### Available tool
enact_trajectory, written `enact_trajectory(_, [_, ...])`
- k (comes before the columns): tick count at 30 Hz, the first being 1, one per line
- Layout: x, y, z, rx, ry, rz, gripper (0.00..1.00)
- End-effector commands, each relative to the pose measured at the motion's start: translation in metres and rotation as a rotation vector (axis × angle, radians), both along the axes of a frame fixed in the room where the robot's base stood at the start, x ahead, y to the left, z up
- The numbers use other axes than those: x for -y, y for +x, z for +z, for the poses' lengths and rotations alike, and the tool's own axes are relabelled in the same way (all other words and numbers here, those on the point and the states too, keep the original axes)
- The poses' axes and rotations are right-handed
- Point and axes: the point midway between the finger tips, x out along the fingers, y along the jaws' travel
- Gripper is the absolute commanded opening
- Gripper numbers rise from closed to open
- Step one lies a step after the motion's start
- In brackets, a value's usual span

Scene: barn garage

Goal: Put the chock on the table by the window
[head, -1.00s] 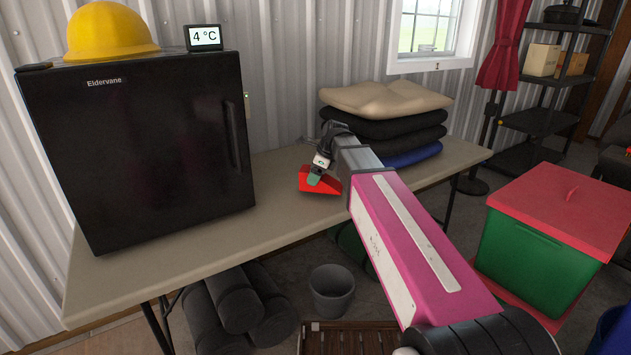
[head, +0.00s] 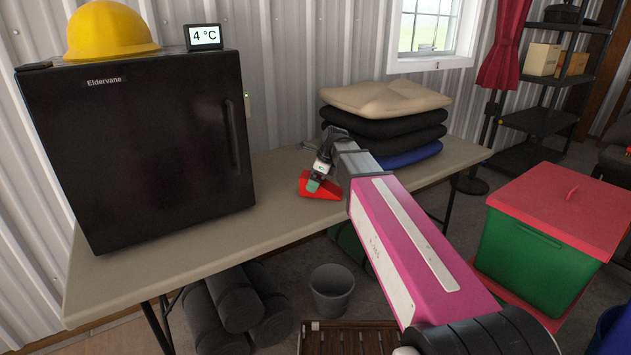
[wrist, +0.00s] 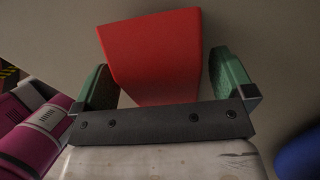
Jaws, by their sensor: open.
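The red chock (head: 322,186) rests on the beige folding table (head: 279,206) below the window (head: 424,32), between the black fridge and the cushion stack. In the wrist view the chock (wrist: 152,55) lies between the two green fingers, with a gap beside each. My gripper (head: 318,184) is at the chock, spread open around it; in the wrist view my gripper (wrist: 166,75) shows both fingers apart. My arm hides part of the table right of the chock.
A black fridge (head: 140,150) with a yellow hard hat (head: 109,29) and a 4 °C display (head: 205,37) fills the table's left. Stacked cushions (head: 385,100) stand behind my gripper. A grey bucket (head: 332,290) and a red-lidded green bin (head: 525,255) are on the floor. Table front is clear.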

Motion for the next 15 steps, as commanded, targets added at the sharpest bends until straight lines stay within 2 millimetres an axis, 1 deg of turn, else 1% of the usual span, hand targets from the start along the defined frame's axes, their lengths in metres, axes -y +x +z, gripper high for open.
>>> enact_trajectory(5, [0.008, -0.001, 0.018, 0.002, 0.001, -0.002, 1.00])
enact_trajectory(15, [0.030, -0.005, 0.074, 0.003, 0.000, -0.001, 1.00])
